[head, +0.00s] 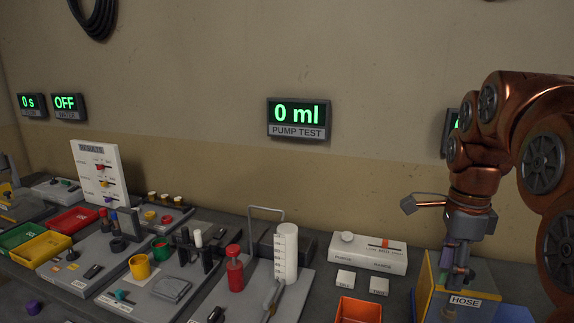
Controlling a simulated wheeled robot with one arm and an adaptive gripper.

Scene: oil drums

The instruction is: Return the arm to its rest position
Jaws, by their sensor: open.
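My copper-coloured arm comes in from the right edge and bends down. My gripper (457,277) points down at the right, over or just behind a yellow and blue holder labelled HOSE (465,301). The gripper is open. A purple part shows beside its fingers; I cannot tell whether it touches them. The fingertips are small and partly hard to make out against the holder.
A white box with an orange slider (368,254) and an orange tray (358,311) stand left of the gripper. A white cylinder (286,252) and red bottle (235,268) stand mid-bench. The PUMP TEST display (298,118) reads 0 ml. The wall is behind.

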